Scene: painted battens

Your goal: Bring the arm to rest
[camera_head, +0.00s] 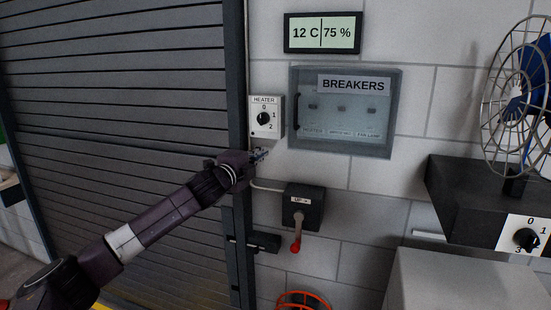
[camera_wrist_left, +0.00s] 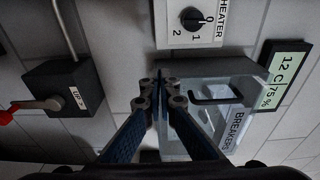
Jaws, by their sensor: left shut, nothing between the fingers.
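My left arm reaches in from the lower left of the head view. Its gripper (camera_head: 260,155) is just below the heater dial plate, in front of the wall by the shutter's right edge. In the left wrist view the fingers (camera_wrist_left: 160,96) are together, with nothing between them. The heater dial (camera_head: 264,118) has a black knob and marks 0, 1 and 2; it also shows at the top of the left wrist view (camera_wrist_left: 194,19). The gripper looks apart from the dial. My right gripper is in neither view.
The breaker box (camera_head: 347,142) has its clear cover closed. Below the gripper, a black box (camera_head: 304,208) carries a red-tipped lever hanging down. A grey slatted shutter (camera_head: 120,70) fills the left. A caged fan (camera_head: 518,85) stands on a dark block (camera_head: 465,200) at the right.

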